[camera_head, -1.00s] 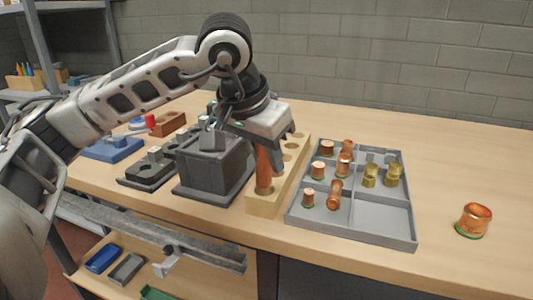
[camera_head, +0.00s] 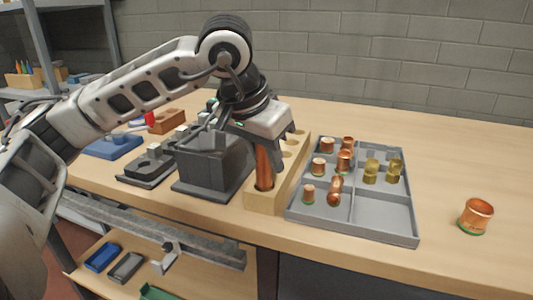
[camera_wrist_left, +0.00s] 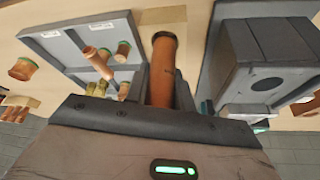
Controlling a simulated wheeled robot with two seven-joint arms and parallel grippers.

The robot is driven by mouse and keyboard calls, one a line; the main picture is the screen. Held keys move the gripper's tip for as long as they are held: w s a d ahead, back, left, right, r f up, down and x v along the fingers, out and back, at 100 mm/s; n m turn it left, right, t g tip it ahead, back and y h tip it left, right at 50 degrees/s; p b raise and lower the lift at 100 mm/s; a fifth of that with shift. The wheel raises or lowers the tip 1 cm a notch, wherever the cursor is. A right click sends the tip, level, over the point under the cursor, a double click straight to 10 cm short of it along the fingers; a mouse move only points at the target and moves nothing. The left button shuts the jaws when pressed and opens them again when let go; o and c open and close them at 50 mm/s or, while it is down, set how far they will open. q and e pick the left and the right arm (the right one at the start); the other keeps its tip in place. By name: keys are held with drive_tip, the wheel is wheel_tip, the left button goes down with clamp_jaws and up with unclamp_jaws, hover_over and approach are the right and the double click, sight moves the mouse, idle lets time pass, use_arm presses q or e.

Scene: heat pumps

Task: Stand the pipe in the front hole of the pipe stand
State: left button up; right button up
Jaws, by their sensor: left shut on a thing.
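The copper pipe (camera_head: 263,167) is upright in my left gripper (camera_head: 271,143), which is shut on its upper part. The wooden pipe stand (camera_head: 262,203) has a row of holes running away from me. The pipe's lower end is at the front hole; whether it is inside or just above the rim I cannot tell. In the left wrist view the pipe (camera_wrist_left: 163,70) sticks out from between the fingers, its far end against the wood-coloured surface. My right gripper is not in view.
A grey divided tray (camera_head: 378,226) with copper and brass fittings lies right of the stand. A dark grey block fixture (camera_head: 213,172) stands close on the left. A loose copper fitting (camera_head: 475,216) sits far right. The bench's front edge is close to the stand.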

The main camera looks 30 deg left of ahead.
sight(267, 172)
use_arm(q)
drive_tip(key=shift+f+b, duration=1.25)
drive_tip(key=shift+f, duration=0.2)
drive_tip(key=o, duration=1.1)
drive_tip(key=shift+s, duration=0.1)
drive_tip(key=shift+d+f, duration=0.1)
